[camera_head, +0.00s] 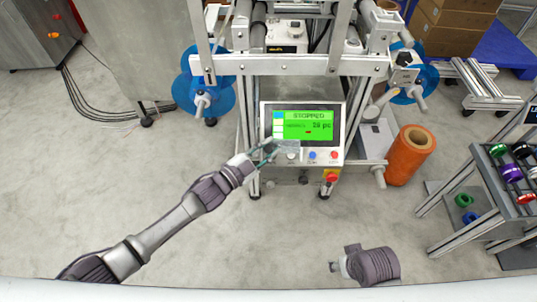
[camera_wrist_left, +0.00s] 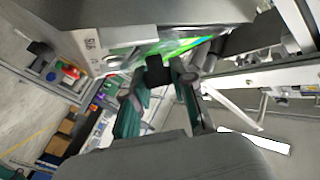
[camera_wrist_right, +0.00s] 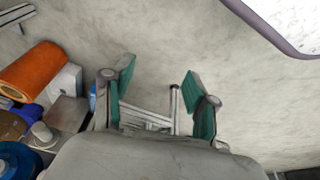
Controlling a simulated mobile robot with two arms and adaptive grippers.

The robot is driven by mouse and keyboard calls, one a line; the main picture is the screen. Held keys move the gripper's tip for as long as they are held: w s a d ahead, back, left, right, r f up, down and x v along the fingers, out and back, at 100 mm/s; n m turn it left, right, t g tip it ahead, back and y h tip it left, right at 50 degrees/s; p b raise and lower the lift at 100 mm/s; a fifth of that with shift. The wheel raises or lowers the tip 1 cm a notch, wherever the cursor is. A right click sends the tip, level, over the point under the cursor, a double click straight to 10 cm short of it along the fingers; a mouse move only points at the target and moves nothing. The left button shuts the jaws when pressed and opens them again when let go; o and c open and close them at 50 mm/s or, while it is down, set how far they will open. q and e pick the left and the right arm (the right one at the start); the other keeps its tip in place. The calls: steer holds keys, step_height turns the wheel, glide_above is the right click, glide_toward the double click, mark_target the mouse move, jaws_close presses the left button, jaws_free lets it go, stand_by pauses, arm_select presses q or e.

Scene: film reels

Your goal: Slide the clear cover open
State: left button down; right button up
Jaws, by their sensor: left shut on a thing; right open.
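The clear cover (camera_head: 288,147) is a small see-through piece at the lower left of the panel, over part of the button row. My left gripper (camera_head: 268,151) reaches it from the left and is shut on it. In the left wrist view my left gripper (camera_wrist_left: 162,82) has its fingers close to a dark piece just below the screen; the exact grip is hard to see. My right gripper (camera_wrist_right: 158,88) is open and empty above bare floor in the right wrist view.
A red stop button (camera_head: 331,177) on a yellow base sits at the panel's lower right. An orange roll (camera_head: 410,155) stands right of the machine. A rack (camera_head: 500,190) with coloured reels is at the far right. The floor in front is clear.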

arm_select(q)
steer(key=shift+w+r, duration=0.55)
steer(key=shift+w, duration=0.05)
arm_select(e)
steer(key=shift+f, duration=0.85)
arm_select(q)
steer(key=c, duration=0.9)
jaws_free()
steer(key=shift+s, duration=0.1)
steer(key=v, duration=1.2)
